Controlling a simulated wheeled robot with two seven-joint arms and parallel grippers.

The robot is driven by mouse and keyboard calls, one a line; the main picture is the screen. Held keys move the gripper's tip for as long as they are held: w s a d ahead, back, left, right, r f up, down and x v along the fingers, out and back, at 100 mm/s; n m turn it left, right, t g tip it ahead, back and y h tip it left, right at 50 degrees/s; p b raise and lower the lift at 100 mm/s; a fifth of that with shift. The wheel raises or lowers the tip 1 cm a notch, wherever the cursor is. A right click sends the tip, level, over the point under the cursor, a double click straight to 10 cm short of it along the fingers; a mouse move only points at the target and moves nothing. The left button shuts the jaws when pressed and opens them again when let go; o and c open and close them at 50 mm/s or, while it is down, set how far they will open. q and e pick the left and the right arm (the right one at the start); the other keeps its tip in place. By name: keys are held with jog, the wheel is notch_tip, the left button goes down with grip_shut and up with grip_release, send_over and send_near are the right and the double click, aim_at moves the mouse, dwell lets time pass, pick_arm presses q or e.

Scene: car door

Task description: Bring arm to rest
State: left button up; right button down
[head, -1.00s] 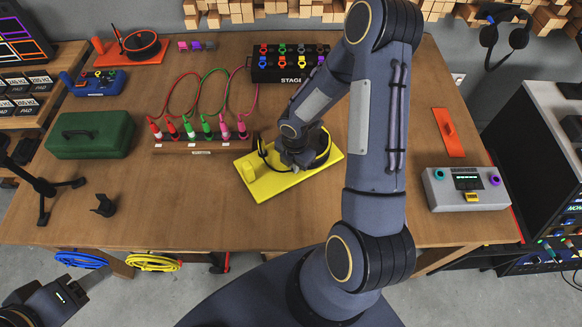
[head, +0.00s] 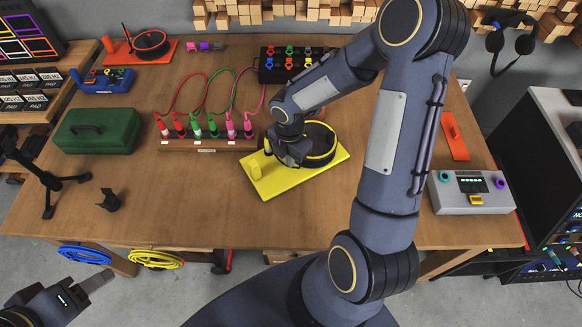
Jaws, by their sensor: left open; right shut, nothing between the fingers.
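My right arm reaches in from the bottom and bends over the table. Its gripper (head: 294,157) points down over the left side of a black round dish with a yellow rim (head: 322,150), which sits on a yellow board (head: 290,182). The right gripper is shut and holds nothing. Its fingertips are partly hidden, and I cannot tell whether they touch the dish. My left gripper (head: 98,283) is at the bottom left, in front of the table's front edge, open and empty.
The wooden table (head: 230,225) has clear room at its front. A plug rack (head: 207,145) with cables stands behind and left of the yellow board. A green box (head: 97,130) and black tripod (head: 45,180) are at left. A grey control box (head: 471,193) is at right.

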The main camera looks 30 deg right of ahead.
notch_tip(320, 180, up, 2)
jog(key=shift+a+r, duration=0.1)
jog(key=shift+r, duration=0.15)
jog(key=shift+s+r, duration=0.1)
